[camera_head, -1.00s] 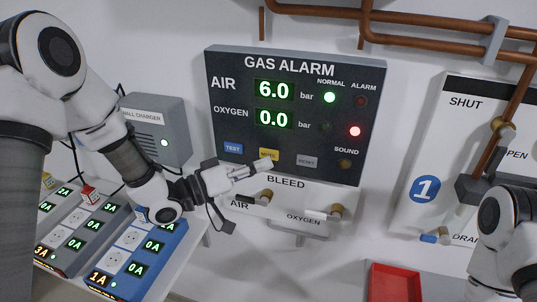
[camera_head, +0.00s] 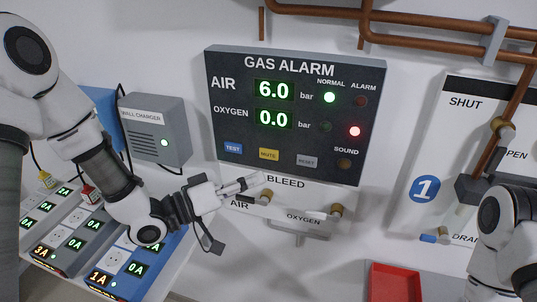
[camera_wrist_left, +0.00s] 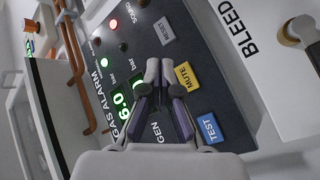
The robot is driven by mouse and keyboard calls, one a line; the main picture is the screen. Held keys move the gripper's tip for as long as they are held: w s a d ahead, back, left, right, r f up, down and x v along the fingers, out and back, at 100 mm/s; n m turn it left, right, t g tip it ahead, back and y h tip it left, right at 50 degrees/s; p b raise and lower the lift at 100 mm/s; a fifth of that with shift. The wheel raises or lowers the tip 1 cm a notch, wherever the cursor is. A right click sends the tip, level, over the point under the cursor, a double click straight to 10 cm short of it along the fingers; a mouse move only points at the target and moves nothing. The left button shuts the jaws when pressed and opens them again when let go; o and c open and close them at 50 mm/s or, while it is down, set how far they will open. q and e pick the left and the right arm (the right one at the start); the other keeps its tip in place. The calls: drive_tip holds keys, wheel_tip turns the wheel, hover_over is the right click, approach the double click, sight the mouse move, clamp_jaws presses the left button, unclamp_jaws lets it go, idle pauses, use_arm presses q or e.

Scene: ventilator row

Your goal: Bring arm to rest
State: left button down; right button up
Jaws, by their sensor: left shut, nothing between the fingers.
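My left gripper (camera_head: 253,181) is shut and empty. In the head view it is in front of the wall at the lower edge of the gas alarm panel (camera_head: 335,110), by the BLEED label, below the yellow MUTE button (camera_head: 269,154). In the left wrist view my left gripper (camera_wrist_left: 160,72) shows with its fingertips together, and the MUTE button (camera_wrist_left: 187,76) is just right of them. The panel reads AIR 6.0 and OXYGEN 0.0, with the green NORMAL light and a red ALARM light lit. My right arm shows at the right edge; its gripper is out of frame.
Bleed valves (camera_head: 337,210) stick out below the panel. A wall charger (camera_head: 157,130) hangs left of it. Socket units (camera_head: 134,270) with 0A displays stand below my left arm. A red tray (camera_head: 394,283) sits at the bottom. A valve board (camera_head: 462,115) is at right.

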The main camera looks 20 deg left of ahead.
use_arm(q)
drive_tip(key=s+f+n+g+y, duration=0.1)
drive_tip(key=s+f+g+y, duration=0.3)
drive_tip(key=f, duration=1.1)
drive_tip(key=s+f+n+g+y, duration=0.25)
drive_tip(key=s+f, duration=0.45)
drive_tip(key=f, duration=0.8)
drive_tip(key=s+a+f+m+g+y, duration=0.1)
drive_tip(key=s+a+f+g+y, duration=0.2)
drive_tip(key=s, duration=0.4)
drive_tip(key=s+a+f+m+g+y, duration=0.2)
drive_tip(key=s+a+f+g+y, duration=0.1)
drive_tip(key=s+a+f+y, duration=0.1)
drive_tip(key=s+a+f, duration=0.1)
drive_tip(key=s+a, duration=0.1)
drive_tip(key=s, duration=0.1)
drive_tip(key=shift+f, duration=0.25)
drive_tip(key=shift+s+y, duration=0.1)
drive_tip(key=shift+y, duration=0.15)
